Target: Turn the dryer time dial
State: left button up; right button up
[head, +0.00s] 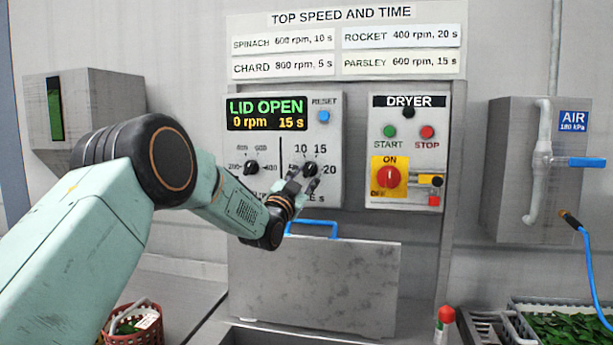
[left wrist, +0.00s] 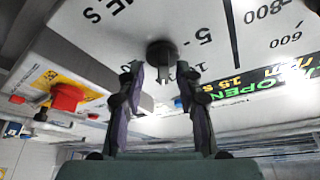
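The time dial (head: 311,169) is a black knob on the grey control panel (head: 240,192), right of the dividing line, with 10, 15 and 20 printed around it. The display (head: 267,113) reads LID OPEN, 0 rpm, 15 s. My left gripper (head: 300,181) is at the dial and partly covers it and its labels. In the left wrist view the dial (left wrist: 161,52) stands just ahead of the left gripper (left wrist: 161,73). Its fingers are spread to either side of the knob, with gaps visible. I cannot tell where the dial's pointer aims. My right gripper is out of view.
The speed dial (head: 251,168) is close left of the gripper. The DRYER box (head: 375,145) with START, STOP and a red switch (head: 389,177) is to the right. Below is a metal lid (head: 310,290) with a blue handle (head: 312,223). A red basket (head: 150,335) stands lower left.

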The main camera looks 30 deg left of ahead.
pick_arm(q)
jog(key=shift+a, duration=0.5)
jog(key=shift+w+d+r, duration=0.1)
jog(key=shift+w+d, duration=0.1)
jog(key=shift+d, duration=0.25)
jog(key=shift+c, duration=1.1)
jog(key=shift+s+a, duration=0.15)
jog(key=shift+a, duration=0.2)
jog(key=c, duration=0.5)
jog(key=shift+d, duration=0.15)
grip_shut()
